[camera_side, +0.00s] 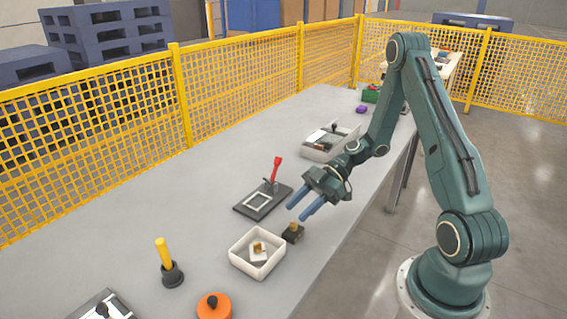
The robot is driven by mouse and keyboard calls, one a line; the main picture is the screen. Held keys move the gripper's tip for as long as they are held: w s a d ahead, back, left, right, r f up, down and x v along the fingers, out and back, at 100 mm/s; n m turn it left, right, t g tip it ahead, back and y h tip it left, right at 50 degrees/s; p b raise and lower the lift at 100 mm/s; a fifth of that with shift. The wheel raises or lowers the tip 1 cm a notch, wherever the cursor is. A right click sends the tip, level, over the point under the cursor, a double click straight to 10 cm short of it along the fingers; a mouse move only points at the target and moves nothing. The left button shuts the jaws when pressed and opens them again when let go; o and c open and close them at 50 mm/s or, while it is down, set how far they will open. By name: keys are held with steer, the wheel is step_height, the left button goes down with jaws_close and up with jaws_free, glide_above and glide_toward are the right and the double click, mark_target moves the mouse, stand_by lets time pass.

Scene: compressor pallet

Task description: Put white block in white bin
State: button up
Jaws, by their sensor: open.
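The white bin (245,265) stands on the grey table at the lower middle of the side view. In it lies a small white piece (263,257) with a gold-brown part on top, likely the white block; it is too small to be sure. My gripper (302,209) is open, with its two blue fingers apart and nothing seen between them. It hangs above and to the right of the bin, over a small dark block with a gold top (293,233), which sits just beside the bin's right corner.
A black fixture plate (247,209) with a red lever (276,170) lies left of my gripper. A yellow-handled tool (164,255) and an orange round part (213,308) stand nearer the camera. A light tray (325,151) with parts is farther back. Yellow mesh fencing (240,90) borders the table.

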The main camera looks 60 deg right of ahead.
steer(key=s+a+r+m+g+h, duration=0.1)
steer(key=s+a+r+m+h, duration=0.2)
steer(key=r, duration=0.4)
steer(key=s+a+r+m+g+h, duration=0.1)
steer(key=s+a+r+m+h, duration=0.1)
steer(key=r+h, duration=0.35)
steer(key=s+r+m+t+h, duration=0.3)
steer(key=s+r+m, duration=0.5)
steer(key=s+r, duration=0.2)
steer(key=shift+s+a, duration=0.3)
steer(key=shift+s, duration=0.7)
